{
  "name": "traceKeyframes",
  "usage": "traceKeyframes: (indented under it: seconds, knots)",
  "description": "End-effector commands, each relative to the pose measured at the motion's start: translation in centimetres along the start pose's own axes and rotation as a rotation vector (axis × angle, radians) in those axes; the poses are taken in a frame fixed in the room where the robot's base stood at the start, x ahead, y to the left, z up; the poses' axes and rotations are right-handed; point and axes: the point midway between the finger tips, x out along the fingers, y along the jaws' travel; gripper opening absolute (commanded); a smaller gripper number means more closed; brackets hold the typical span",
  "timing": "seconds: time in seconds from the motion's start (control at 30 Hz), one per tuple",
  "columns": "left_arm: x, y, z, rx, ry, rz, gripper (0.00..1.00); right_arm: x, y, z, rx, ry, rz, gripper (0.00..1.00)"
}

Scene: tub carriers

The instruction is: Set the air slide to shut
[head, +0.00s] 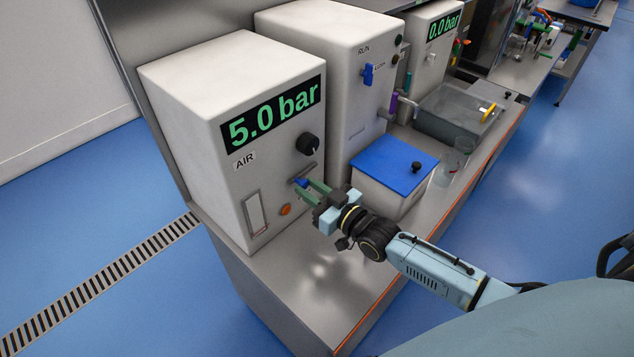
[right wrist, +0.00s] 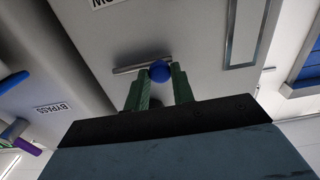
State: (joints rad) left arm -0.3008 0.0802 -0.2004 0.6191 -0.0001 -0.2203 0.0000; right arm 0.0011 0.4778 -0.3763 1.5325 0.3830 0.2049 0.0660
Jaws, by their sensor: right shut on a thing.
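The air slide is a blue knob (right wrist: 160,71) on a short slot (right wrist: 128,69) in the front of the white AIR box (head: 182,105). In the right wrist view the knob sits near the slot's right end, the end towards the tall gauge window, which is the left end in the head view. My right gripper (head: 306,188) has its green fingers closed around the knob, partly hiding it in the head view. The box's display (head: 275,111) reads 5.0 bar. My left gripper is not in view.
A black dial (head: 308,144) is above the slot, and an orange button (head: 285,210) and a gauge window (head: 256,214) are below and left. A blue-lidded tub (head: 394,166) stands close to the right of my gripper. The counter's front corner is clear.

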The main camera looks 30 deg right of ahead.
Motion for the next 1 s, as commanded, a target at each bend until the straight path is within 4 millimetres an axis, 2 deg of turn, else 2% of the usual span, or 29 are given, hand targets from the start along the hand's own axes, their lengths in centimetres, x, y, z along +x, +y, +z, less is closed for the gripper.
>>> traceKeyframes:
  seconds: [0.03, 0.2, 0.53, 0.57, 0.7, 1.0]
  knots:
    - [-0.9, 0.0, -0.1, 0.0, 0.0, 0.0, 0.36, 0.0, -1.3, -0.3, 0.009, -0.001, -0.002, 0.0]
    - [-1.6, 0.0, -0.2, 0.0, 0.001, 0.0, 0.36, 0.0, -3.3, -0.2, 0.006, -0.002, -0.002, 0.0]
    - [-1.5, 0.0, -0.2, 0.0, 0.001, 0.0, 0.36, 0.0, -3.7, 0.1, 0.003, -0.001, -0.005, 0.0]
    - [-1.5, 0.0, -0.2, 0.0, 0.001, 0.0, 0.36, 0.0, -3.8, 0.1, 0.003, -0.001, -0.005, 0.28]
    - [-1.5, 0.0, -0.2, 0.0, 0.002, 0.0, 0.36, 0.0, -3.7, 0.0, 0.003, -0.001, -0.004, 0.46]
    - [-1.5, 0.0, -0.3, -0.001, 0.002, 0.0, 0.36, -0.2, -3.5, 0.0, 0.002, -0.002, -0.002, 0.46]
